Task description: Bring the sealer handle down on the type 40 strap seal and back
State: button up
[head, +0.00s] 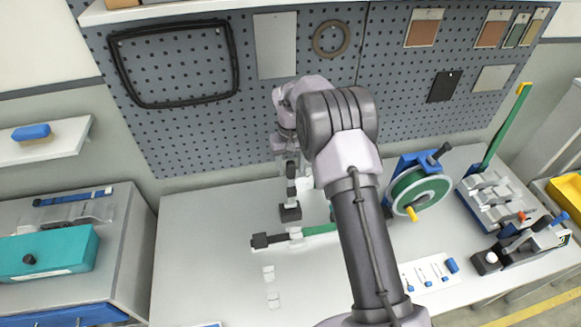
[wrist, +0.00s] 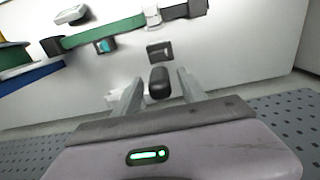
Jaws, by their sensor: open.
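The green strap (head: 320,229) lies across the white bench, its left end at a dark clamp (head: 260,240). A pale seal (head: 296,233) sits around the strap near that clamp; no type marking is readable. The seal also shows in the wrist view (wrist: 152,15). Just behind it stands the sealer, with a dark block (head: 290,212) and an upright handle with a black grip (wrist: 158,83). My gripper (wrist: 158,92) is open, with its fingers on either side of the black grip. Gaps show between grip and fingers. My arm hides part of the strap.
A strap reel (head: 420,192) with a green disc stands right of my arm. A rack with a tall green lever (head: 506,130) and blue-handled tools stand farther right. A perforated board (head: 180,80) rises behind the bench. The bench's left part is clear.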

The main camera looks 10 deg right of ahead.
grip_shut()
dwell(1.4)
